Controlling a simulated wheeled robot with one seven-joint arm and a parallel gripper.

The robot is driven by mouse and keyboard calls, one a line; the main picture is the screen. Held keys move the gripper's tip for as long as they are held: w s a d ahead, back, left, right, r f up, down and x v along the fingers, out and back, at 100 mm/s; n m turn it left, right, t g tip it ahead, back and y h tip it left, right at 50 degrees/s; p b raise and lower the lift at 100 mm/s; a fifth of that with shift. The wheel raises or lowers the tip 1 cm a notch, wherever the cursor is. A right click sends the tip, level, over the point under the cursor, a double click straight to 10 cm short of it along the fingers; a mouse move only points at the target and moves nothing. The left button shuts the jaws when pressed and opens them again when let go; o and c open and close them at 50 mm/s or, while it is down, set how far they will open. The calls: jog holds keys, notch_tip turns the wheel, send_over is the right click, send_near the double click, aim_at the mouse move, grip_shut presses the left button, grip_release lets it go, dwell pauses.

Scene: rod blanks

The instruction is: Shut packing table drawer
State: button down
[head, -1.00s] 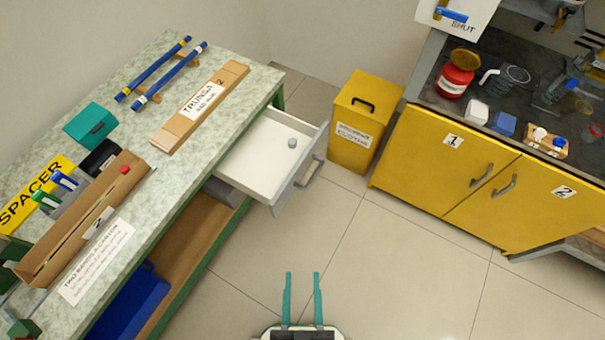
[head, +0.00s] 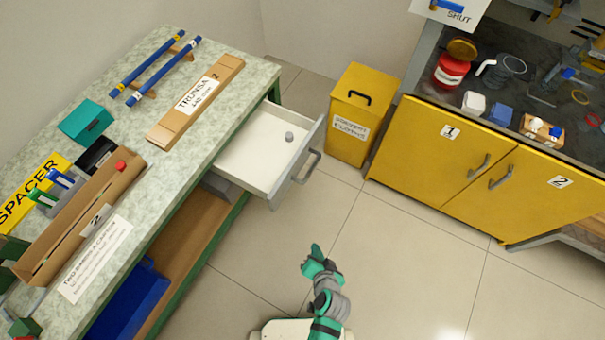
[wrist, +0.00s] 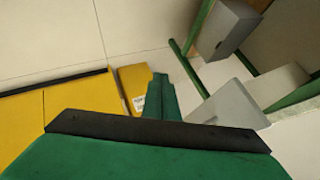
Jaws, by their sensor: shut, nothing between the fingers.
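The packing table (head: 225,100) has a speckled top and a green frame, at the left in the head view. Its drawer (head: 257,163) is pulled out to the right, with a white inside and a grey front. My gripper (head: 316,253) is shut and empty over the floor, below and apart from the drawer in the picture. In the wrist view my shut gripper (wrist: 160,85) points ahead. A grey panel beside it, probably the drawer front, is partly hidden.
A yellow bin (head: 357,115) stands just right of the drawer. Yellow cupboards (head: 440,165) run along the right under a dark, cluttered counter. The tiled floor (head: 400,260) in front is clear.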

jog(key=w+f+m+y, duration=0.1)
jog(key=w+y, duration=0.2)
jog(key=w, duration=0.4)
jog(key=n+g+y, duration=0.1)
jog(key=n+y, duration=0.1)
jog(key=y, duration=0.6)
send_near(293, 171)
jog(key=x, duration=0.2)
jog(key=f+x, duration=0.1)
jog(key=x, duration=0.1)
jog(key=shift+w, duration=0.1)
jog(key=shift+w+a, duration=0.5)
jog(key=shift+a, duration=0.3)
